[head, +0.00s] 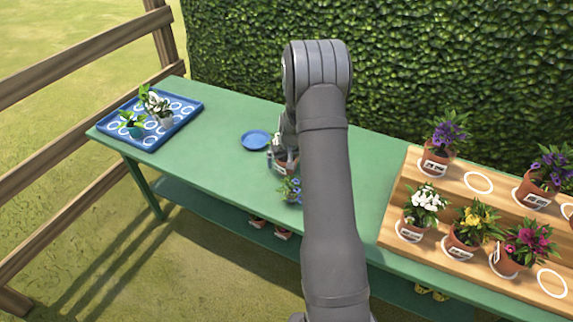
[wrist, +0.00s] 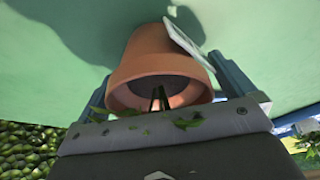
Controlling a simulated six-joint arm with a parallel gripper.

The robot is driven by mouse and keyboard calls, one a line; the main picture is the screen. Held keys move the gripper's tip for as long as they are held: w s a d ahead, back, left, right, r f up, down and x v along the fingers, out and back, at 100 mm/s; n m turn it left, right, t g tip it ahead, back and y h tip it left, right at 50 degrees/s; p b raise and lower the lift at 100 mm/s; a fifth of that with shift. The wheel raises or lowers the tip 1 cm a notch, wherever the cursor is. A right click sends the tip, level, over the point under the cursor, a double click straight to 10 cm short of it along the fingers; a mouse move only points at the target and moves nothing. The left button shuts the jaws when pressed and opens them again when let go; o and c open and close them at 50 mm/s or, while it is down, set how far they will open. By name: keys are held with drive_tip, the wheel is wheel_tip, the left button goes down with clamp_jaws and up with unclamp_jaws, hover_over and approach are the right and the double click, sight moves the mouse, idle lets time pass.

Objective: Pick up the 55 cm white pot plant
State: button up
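My gripper (head: 284,152) is low over the green table's middle. Its fingers stand on both sides of a terracotta pot (wrist: 150,55) in the wrist view. Whether they press on it cannot be told. The pot has a white label (wrist: 188,44), unreadable here, and a dark inside with a stem. A white-flowered plant (head: 426,198) in a terracotta pot with a label stands on the wooden stand at right. Its label is too small to read.
The green table (head: 215,165) is clear at left-centre, except for a blue saucer (head: 256,140). A blue tray (head: 181,103) with several white rings and small plants is at far left. Several potted plants share the stepped wooden stand (head: 400,185). A hedge stands behind.

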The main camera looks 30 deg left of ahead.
drive_tip(key=c, duration=1.2)
drive_tip(key=shift+r, duration=0.15)
